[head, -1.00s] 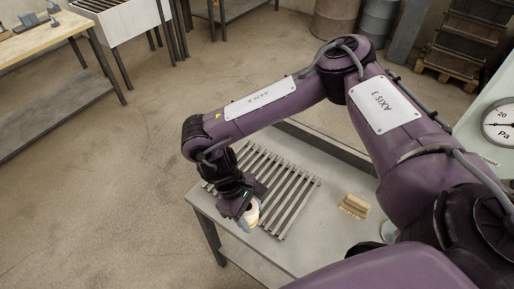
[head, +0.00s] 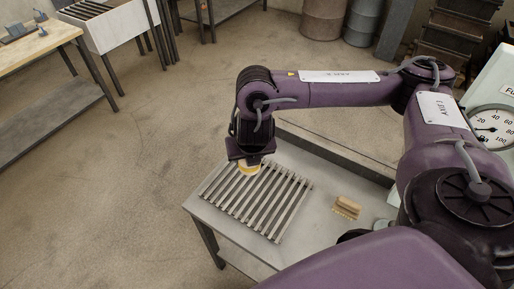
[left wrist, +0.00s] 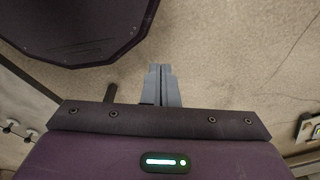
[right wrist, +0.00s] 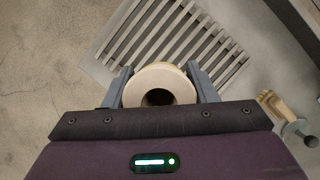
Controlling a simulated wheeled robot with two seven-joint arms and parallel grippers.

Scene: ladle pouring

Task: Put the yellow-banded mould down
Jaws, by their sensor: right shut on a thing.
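The yellow-banded mould is a cream, round piece with a dark central hole; it shows in the right wrist view (right wrist: 181,84), with a little yellow at its far side. My right gripper (right wrist: 160,80) is shut on it, one finger at each side. In the head view the mould (head: 249,169) shows as a small pale and yellow piece under the right gripper, at the far left part of the slatted metal rack (head: 262,199). I cannot tell whether it touches the slats. My left gripper (left wrist: 164,85) has its fingers together, empty, over the floor.
The rack lies on a grey table (head: 297,230) with a raised back edge. A wooden brush (head: 346,207) lies right of the rack. A pressure gauge (head: 491,125) stands at the right. A workbench (head: 38,45) is far left, with open floor between.

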